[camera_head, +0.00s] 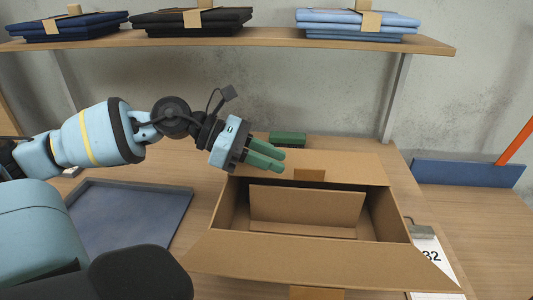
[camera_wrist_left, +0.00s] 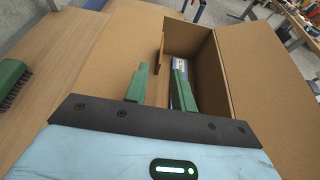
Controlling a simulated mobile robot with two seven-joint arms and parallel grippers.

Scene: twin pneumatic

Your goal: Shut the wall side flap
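A brown cardboard box (camera_head: 385,215) stands open on the table. Its wall side flap (camera_head: 345,166) lies folded outward toward the wall, with a strip of tape at its middle. The near flap (camera_head: 320,262) is folded outward too. My left gripper (camera_head: 266,157) is over the left part of the wall side flap, its green fingers pointing right. In the left wrist view the fingers (camera_wrist_left: 160,88) are apart with nothing clearly gripped between them, near the edge between flap (camera_wrist_left: 115,55) and box opening. Whether they touch the cardboard I cannot tell. My right gripper is not in view.
A green brush (camera_head: 288,138) lies behind the box; it also shows in the left wrist view (camera_wrist_left: 12,82). A dark blue tray (camera_head: 130,212) is left of the box. A shelf (camera_head: 250,38) with folded clothes hangs above. A label card (camera_head: 432,262) lies at right.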

